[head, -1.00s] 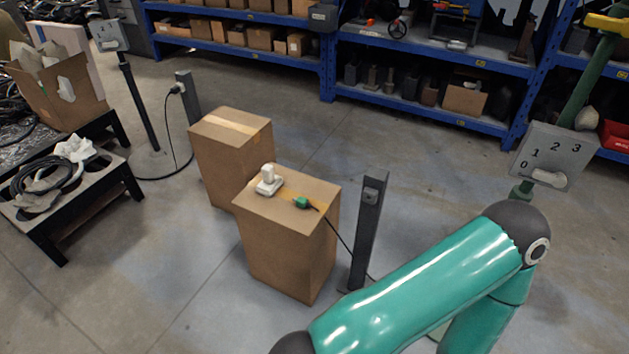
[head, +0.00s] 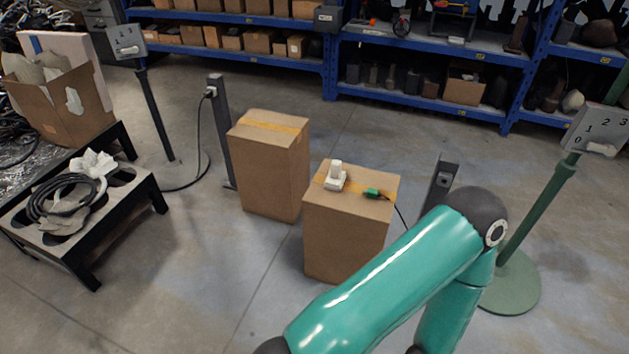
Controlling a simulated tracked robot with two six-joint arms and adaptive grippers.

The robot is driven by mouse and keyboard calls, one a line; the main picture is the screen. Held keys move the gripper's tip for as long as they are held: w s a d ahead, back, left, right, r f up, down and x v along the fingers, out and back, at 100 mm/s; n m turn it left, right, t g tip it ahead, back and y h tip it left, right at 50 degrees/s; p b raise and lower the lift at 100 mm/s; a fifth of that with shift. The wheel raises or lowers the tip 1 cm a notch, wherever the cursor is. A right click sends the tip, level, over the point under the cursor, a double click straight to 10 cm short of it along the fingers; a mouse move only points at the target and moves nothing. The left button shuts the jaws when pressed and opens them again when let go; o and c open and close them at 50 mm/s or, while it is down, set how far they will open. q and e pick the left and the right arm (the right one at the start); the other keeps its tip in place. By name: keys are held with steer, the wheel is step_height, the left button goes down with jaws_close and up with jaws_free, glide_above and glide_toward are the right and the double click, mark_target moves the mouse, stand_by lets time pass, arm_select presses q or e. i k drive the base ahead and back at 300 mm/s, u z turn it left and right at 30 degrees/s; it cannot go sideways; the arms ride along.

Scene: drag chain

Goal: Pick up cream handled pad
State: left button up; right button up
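The cream handled pad (head: 336,176) sits upright on top of the front cardboard box (head: 346,238), near the back left of its top. A green connector (head: 372,193) with a black cable lies beside it to the right, apart from it. My green arm crosses the lower right in front of the box, and its gripper is out of the picture. No gripper of mine shows, so neither touches the pad in this view.
A second cardboard box (head: 268,170) stands behind left. Dark posts (head: 441,181) and (head: 220,130) stand nearby. A low black table (head: 130,190) is at left, a green-based stand (head: 512,284) at right. Blue shelves (head: 420,102) line the back. Floor at lower left is clear.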

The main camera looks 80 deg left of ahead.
mark_target(335, 179)
steer(key=u, duration=0.9)
steer(key=k, duration=0.1)
steer(key=z, duration=0.8)
steer(key=i, duration=0.1)
steer(key=u, duration=1.95)
steer(key=i, duration=0.95)
steer(key=z, duration=0.2)
